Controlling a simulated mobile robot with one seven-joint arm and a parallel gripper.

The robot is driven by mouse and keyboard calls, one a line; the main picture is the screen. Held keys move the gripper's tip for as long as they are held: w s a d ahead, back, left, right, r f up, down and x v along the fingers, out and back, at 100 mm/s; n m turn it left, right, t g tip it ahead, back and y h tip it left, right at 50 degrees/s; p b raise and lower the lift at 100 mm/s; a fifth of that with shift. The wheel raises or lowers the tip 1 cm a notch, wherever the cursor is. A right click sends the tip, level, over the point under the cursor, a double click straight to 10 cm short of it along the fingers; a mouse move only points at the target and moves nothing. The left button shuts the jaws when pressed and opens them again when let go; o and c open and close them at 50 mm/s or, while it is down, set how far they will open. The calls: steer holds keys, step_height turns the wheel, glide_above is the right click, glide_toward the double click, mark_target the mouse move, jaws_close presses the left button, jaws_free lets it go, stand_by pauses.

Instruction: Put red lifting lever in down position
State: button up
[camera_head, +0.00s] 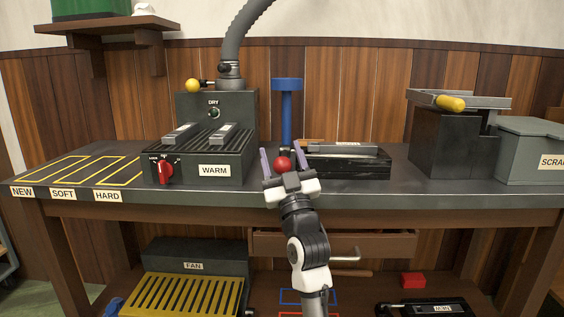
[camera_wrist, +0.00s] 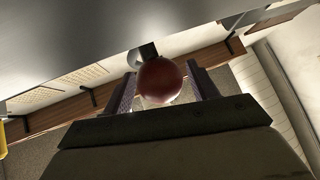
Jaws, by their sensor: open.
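The red lifting lever shows as a red ball knob (camera_head: 283,163) at the front of the bench, below the blue-topped post (camera_head: 287,100). In the wrist view the red ball (camera_wrist: 162,80) sits between my two fingers, with a short dark stem behind it. My gripper (camera_head: 282,162) is open, with one finger on each side of the ball. I cannot tell whether either finger touches it. The rest of the lever is hidden behind the ball and my gripper.
The black WARM box (camera_head: 205,150) with a red knob (camera_head: 165,172) stands to the left. A black casting block (camera_head: 345,160) lies close on the right. A grey box with a yellow handle (camera_head: 451,103) is farther right.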

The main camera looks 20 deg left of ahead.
step_height(320, 180, up, 18)
steer(key=p, duration=0.4)
steer(key=shift+p, duration=0.35)
steer(key=shift+r, duration=0.1)
